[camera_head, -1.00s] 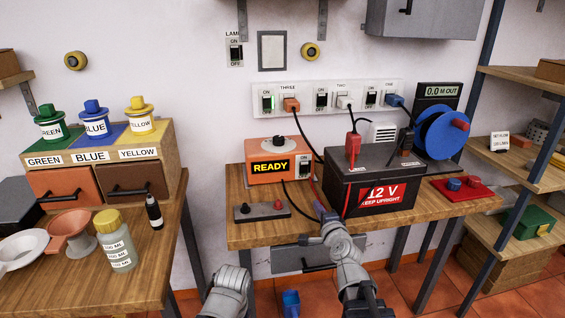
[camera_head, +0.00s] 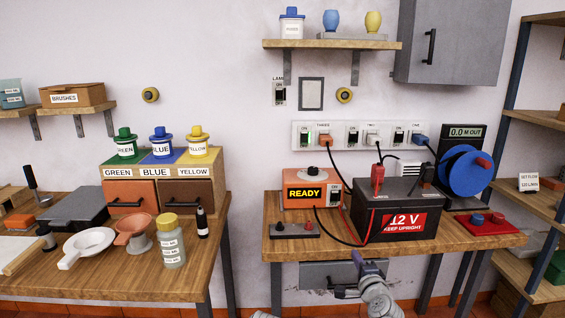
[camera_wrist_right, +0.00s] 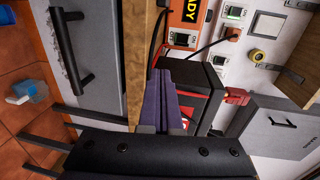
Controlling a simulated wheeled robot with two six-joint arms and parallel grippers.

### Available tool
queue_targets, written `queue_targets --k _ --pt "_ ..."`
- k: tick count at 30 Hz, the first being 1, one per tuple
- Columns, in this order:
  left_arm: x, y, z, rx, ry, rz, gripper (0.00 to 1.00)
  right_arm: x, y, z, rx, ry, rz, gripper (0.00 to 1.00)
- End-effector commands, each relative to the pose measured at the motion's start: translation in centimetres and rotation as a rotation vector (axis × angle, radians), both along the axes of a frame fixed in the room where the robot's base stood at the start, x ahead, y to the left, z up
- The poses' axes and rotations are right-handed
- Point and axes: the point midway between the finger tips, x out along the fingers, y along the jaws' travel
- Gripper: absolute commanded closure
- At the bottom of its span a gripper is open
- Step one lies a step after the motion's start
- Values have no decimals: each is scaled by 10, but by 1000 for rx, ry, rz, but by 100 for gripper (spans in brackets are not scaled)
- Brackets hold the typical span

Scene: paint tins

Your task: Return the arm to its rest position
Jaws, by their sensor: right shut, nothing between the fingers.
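My right gripper (camera_head: 357,258) is shut and empty, with purple fingers. In the head view it overlaps the front edge of the right bench (camera_head: 400,241), below the black 12 V battery (camera_head: 370,208). In the right wrist view its closed fingers (camera_wrist_right: 165,75) show in front of the bench's wooden edge (camera_wrist_right: 136,60), with nothing between them. My right forearm runs down out of the bottom of the head view. My left gripper is outside both current views.
Cables loop around the battery. The left bench (camera_head: 130,272) is crowded.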

Motion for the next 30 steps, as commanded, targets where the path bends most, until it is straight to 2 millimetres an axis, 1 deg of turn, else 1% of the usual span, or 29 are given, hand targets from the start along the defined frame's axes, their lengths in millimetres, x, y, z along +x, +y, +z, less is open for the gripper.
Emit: queue_targets --k 5,11,16,20,23,26,28,30 --pt "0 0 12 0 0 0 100 -2 21 2 -62 41 67 100" --pt "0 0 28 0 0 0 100 -9 52 1 -164 106 175 100" --pt "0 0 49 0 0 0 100 -21 87 -1 -296 188 311 100" --pt "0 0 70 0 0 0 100 -40 119 -5 -437 276 455 100" --pt "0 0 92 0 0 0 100 -63 144 -8 -572 358 595 100" --pt "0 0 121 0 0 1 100 -97 166 -8 -748 468 774 100" --pt "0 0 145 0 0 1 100 -129 177 -7 -896 565 926 100" --pt "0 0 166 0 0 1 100 -161 180 -3 -1035 664 1070 100"
